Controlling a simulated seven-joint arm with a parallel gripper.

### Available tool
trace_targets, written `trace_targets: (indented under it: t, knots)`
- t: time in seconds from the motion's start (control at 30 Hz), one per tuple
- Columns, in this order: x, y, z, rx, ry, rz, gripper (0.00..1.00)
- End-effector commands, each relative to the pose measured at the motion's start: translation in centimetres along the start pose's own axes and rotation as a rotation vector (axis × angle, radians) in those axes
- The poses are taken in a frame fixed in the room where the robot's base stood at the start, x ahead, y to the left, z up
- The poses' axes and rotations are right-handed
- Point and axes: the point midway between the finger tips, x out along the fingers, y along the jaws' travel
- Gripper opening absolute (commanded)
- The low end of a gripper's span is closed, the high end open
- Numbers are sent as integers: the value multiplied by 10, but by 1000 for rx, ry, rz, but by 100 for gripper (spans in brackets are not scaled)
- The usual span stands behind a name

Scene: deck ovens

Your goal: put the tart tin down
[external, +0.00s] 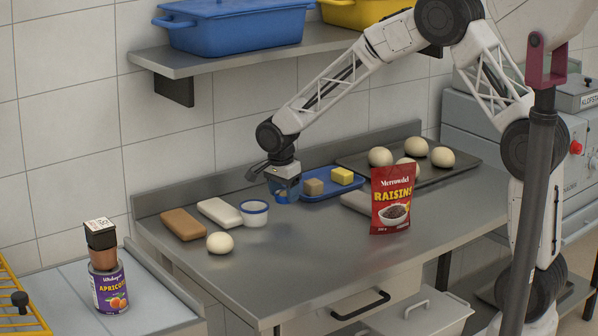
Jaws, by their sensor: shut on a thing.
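My gripper (284,188) points down at the left end of the blue tray (318,195) on the steel worktop. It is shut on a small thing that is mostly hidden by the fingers. I take this to be the tart tin, but only a small tan and bluish patch shows between and below the fingertips. I cannot tell whether it touches the tray or the worktop. A brown block (313,187) and a yellow block (342,175) lie on the tray, right of my gripper.
A white cup with a blue rim (254,214) stands just left of my gripper. A dough ball (220,243), white block (220,211) and brown slab (183,223) lie further left. A raisins pouch (392,200) stands right. The front worktop is clear.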

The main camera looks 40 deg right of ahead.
Motion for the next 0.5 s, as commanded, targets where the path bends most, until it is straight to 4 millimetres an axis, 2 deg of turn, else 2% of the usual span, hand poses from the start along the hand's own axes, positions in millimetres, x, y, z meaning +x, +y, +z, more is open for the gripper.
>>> trace_targets:
  t: [0.17,0.5]
  knots:
    - [6,0,1,0,0,1,35]
    - [34,0,4,1,0,1,35]
